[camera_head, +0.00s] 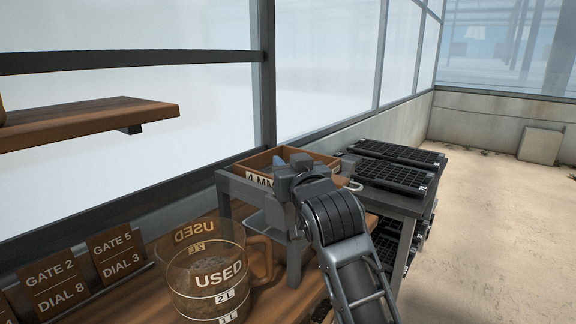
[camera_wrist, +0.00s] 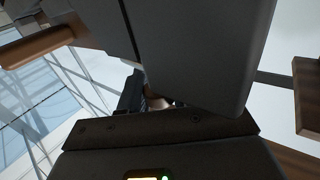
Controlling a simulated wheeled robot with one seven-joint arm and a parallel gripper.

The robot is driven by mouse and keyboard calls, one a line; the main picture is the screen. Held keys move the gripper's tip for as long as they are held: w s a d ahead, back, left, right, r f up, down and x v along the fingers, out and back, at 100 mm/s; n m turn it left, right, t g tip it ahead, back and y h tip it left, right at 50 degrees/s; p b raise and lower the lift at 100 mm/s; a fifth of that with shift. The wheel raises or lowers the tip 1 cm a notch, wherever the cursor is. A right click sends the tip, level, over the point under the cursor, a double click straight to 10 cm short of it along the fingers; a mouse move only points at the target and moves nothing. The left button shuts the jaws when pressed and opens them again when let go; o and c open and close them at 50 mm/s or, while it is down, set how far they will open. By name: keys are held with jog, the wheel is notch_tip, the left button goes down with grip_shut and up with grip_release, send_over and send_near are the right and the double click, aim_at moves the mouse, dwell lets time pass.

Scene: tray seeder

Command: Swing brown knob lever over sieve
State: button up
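A wooden-framed sieve box (camera_head: 258,161) marked "4 MM" sits on a grey metal stand (camera_head: 226,187) in the middle of the head view. My gripper (camera_head: 291,172) is at the front edge of this box, and my wrist and arm hide part of the box and stand. I cannot make out the brown knob lever in the head view. In the wrist view, large dark grey shapes fill most of the picture, and a small brown patch shows between them; I cannot tell if it is the knob. The fingertips are not clear in either view.
A clear jug (camera_head: 205,275) marked "USED" stands on the wooden bench left of the stand. Signs for gates and dials (camera_head: 118,253) stand at the left. Black seed trays (camera_head: 395,176) lie on a grey table right of the box. Open floor is at the right.

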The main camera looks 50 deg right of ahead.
jog(key=o, duration=0.4)
jog(key=shift+s, duration=0.1)
jog(key=b+v, duration=0.1)
jog(key=v, duration=0.6)
jog(key=shift+s+a, duration=0.25)
jog(key=shift+s, duration=0.1)
